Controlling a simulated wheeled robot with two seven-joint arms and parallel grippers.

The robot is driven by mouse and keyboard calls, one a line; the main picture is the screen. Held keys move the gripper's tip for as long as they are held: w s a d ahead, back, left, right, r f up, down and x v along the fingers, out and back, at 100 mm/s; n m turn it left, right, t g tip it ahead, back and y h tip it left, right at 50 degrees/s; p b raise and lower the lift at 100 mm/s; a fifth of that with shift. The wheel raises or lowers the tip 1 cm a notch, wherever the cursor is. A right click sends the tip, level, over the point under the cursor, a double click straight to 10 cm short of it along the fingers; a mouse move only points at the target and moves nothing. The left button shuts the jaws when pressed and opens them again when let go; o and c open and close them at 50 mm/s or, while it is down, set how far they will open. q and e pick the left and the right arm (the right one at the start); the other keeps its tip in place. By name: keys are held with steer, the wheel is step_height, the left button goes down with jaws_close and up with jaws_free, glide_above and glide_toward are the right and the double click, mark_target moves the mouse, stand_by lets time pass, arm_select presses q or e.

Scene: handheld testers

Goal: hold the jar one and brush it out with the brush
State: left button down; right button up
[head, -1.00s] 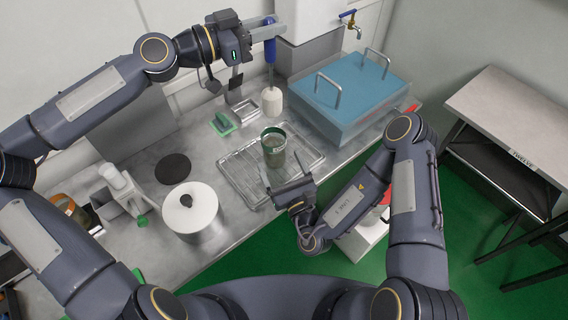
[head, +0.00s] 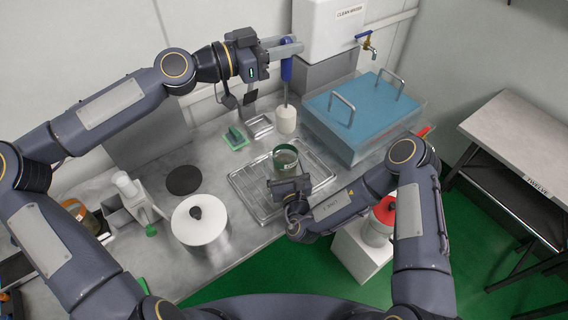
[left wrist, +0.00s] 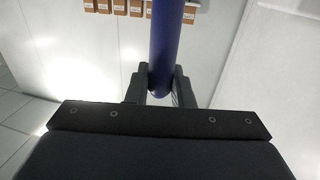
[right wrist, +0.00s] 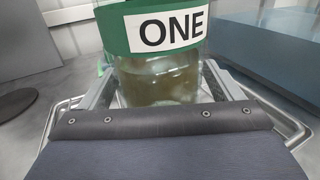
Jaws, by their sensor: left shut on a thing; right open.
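The jar one (head: 285,157) is clear with a green band and a white "ONE" label; it stands on the wire rack tray (head: 245,184). In the right wrist view the jar (right wrist: 160,80) is between the fingers of my right gripper (right wrist: 155,92), which is open around its lower part. My right gripper (head: 288,178) is at the jar's near side in the head view. My left gripper (head: 286,50) is shut on the blue handle of the brush (head: 286,72), also seen in the left wrist view (left wrist: 166,40). The brush hangs upright, its white head (head: 286,118) down behind the jar.
A blue-lidded bath (head: 365,105) stands right of the rack, below a white water tank (head: 330,30) with a tap. A white-lidded pot (head: 200,218), a black disc (head: 184,180) and a green scrubber (head: 236,139) are to the left. The counter's front edge is near.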

mark_target(285, 79)
steer(key=shift+w+a, duration=0.1)
steer(key=shift+w, duration=0.4)
steer(key=c, duration=1.2)
arm_select(q)
steer(key=shift+s+f, duration=0.1)
steer(key=shift+f, duration=2.3)
